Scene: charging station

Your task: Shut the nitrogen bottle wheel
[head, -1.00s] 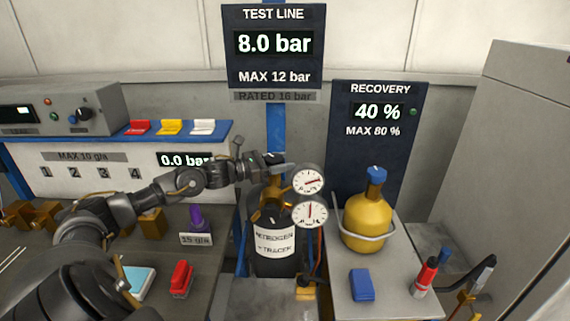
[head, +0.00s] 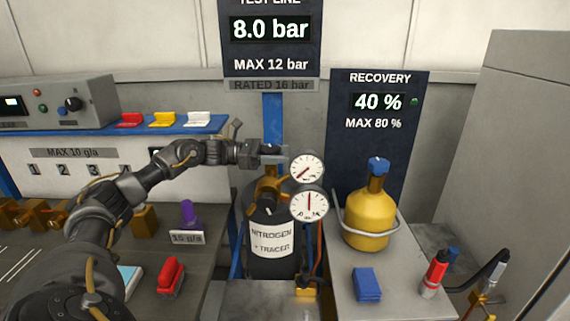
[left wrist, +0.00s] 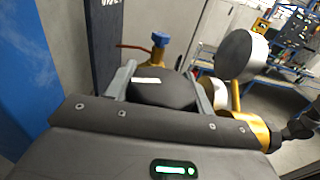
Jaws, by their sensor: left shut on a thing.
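The nitrogen bottle (head: 268,263) is a black cylinder with a white "NITROGEN + TRACER" label, standing upright in the middle of the head view. Its brass valve and two round gauges, an upper gauge (head: 306,168) and a lower gauge (head: 309,204), sit on top. The bottle wheel (left wrist: 165,95) is black with a white mark and lies between the two fingers of my left gripper (left wrist: 165,88) in the left wrist view. In the head view my left gripper (head: 270,153) is shut on the wheel above the valve. My right gripper is not in view.
A yellow recovery bottle (head: 368,218) stands right of the nitrogen bottle, with a blue block (head: 367,284) in front. The test line sign (head: 270,40) reads 8.0 bar; the recovery sign (head: 378,130) reads 40 %. A red block (head: 171,276) lies on the left bench.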

